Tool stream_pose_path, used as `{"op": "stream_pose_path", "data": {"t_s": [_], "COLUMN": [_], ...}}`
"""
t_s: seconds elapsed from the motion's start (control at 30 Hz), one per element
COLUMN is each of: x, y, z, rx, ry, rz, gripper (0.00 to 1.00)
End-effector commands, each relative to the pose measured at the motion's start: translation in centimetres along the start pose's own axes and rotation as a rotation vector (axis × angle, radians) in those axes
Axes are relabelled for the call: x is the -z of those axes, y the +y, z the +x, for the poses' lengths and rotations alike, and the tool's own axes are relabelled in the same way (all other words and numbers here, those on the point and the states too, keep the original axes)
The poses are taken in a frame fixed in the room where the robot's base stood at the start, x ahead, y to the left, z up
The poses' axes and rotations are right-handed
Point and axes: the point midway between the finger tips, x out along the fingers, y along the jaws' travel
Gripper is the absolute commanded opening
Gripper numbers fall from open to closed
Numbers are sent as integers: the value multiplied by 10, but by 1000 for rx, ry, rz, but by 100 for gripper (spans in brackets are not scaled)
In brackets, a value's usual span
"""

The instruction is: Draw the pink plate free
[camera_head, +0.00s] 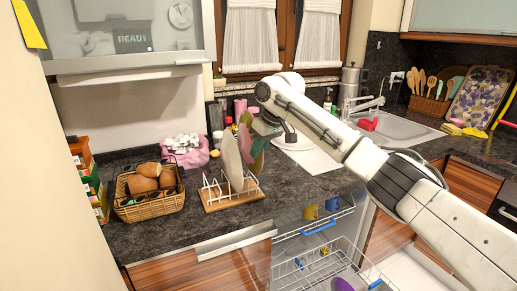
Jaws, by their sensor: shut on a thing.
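A pink plate (245,143) stands on edge between a pale whitish plate (231,162) and a green plate (258,148). The wooden-based wire dish rack (233,201) is below them on the dark counter. My gripper (263,128) comes in from the right at the top of the plates. It is shut on the pink plate near its upper edge; the fingertips are small and partly hidden. The pale plate covers much of the pink plate's lower part. I cannot tell whether the pink plate still touches the rack.
An open dishwasher rack (315,226) with mugs is below the counter at right. The sink (395,124) lies beyond my arm.

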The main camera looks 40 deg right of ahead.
Motion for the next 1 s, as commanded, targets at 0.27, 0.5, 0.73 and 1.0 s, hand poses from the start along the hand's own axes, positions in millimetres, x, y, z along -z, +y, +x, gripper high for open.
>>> {"op": "stream_pose_path", "data": {"t_s": [0.27,0.5,0.73,1.0], "x": [2,2,6,9], "y": [0,0,-1,-2], "z": [-3,-5,-13,-22], "rx": [0,-1,0,-1], "ry": [2,3,3,3], "rz": [0,0,0,0], "gripper": [0,0,0,0]}}
